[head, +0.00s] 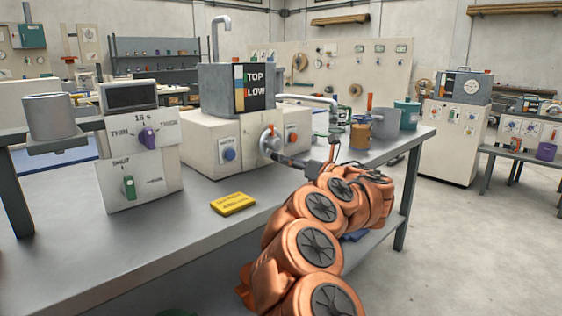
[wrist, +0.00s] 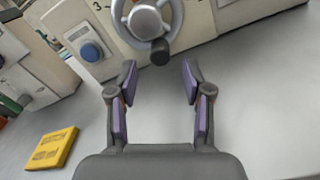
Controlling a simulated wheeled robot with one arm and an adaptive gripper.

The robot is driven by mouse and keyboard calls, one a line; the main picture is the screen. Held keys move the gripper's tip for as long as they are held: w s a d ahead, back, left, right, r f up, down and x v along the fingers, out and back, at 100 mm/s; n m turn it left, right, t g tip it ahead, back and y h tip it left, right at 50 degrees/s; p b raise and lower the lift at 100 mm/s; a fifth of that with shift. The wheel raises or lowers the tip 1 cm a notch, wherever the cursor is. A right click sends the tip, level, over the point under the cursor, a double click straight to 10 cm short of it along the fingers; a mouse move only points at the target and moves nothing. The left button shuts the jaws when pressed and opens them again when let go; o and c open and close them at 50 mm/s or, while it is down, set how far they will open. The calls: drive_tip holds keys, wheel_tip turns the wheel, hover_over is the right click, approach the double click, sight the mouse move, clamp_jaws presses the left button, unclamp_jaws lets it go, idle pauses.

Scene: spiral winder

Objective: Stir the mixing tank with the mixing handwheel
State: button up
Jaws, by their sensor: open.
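The mixing handwheel (head: 268,142) is a grey metal wheel on the front of a cream machine. It shows at the top of the wrist view (wrist: 146,20), with a dark handle (wrist: 160,52) at its lower rim. My gripper (wrist: 158,72) is open and empty, its two purple-padded fingers spread just below the handle, not around it. In the head view my gripper (head: 284,158) is close in front of the wheel, partly merged with it. A grey box tank (head: 214,90) marked TOP and LOW sits on the machine; it seems to be the mixing tank. Its inside is hidden.
A blue button (head: 229,154) and an orange knob (head: 292,138) flank the wheel. A yellow block (head: 233,204) lies on the grey bench (head: 110,262). A control box (head: 138,160) with knobs stands left. Several cans stand right. The bench front is mostly clear.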

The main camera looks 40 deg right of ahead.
sight(275, 145)
drive_tip(key=shift+w+d+b, duration=0.1)
drive_tip(key=shift+w+b, duration=0.35)
drive_tip(key=shift+w, duration=2.1)
clamp_jaws()
